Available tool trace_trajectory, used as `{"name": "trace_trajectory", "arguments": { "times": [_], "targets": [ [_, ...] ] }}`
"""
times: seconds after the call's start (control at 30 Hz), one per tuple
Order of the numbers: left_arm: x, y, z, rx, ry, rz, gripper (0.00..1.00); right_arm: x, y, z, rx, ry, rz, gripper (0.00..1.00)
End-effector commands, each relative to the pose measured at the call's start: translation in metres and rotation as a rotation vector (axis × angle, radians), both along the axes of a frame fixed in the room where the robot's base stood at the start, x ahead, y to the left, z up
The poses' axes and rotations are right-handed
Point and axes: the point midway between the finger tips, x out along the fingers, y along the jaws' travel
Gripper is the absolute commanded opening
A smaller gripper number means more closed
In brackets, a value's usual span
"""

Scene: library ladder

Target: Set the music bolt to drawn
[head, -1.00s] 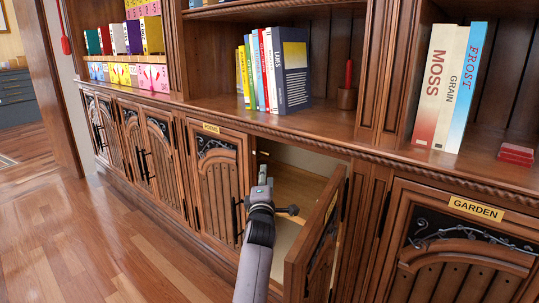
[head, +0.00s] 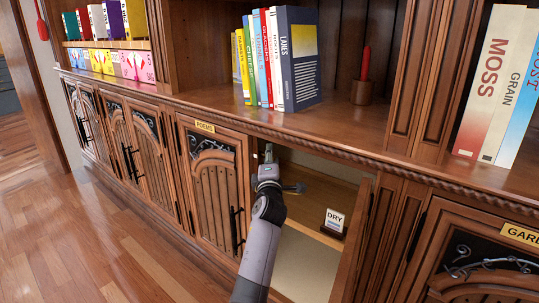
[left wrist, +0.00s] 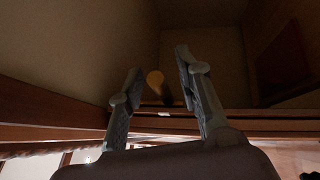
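My left gripper (head: 278,172) reaches into an open cupboard (head: 318,185) in the head view. In the left wrist view its two fingers (left wrist: 158,65) are apart. The cupboard's wooden door (head: 352,240) stands swung open on the right. No label reading music is visible. My right gripper is not in view.
A "DRY" sign (head: 334,221) stands on the cupboard's inner shelf. The closed "POEMS" door (head: 216,190) is left and the "GARDEN" door (head: 490,262) right. Books (head: 275,60) and a wooden cup (head: 363,92) stand on the ledge above. The floor at left (head: 100,250) is clear.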

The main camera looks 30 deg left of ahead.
Motion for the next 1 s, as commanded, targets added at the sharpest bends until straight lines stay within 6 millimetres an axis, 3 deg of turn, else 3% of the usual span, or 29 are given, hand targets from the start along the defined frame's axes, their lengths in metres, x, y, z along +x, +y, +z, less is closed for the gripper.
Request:
{"name": "trace_trajectory", "arguments": {
  "times": [0.23, 0.7, 1.0],
  "targets": [
    [0.0001, -0.0002, 0.0, 0.0, 0.0, 0.0, 0.31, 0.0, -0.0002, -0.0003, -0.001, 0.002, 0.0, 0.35],
    [0.0, -0.0002, -0.0001, -0.001, 0.0, 0.0, 0.0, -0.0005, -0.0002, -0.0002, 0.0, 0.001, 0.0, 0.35],
    [0.0, -0.0002, -0.0002, 0.0, 0.0, 0.0, 0.0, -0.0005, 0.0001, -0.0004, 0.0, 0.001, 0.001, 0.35]
  ]
}}
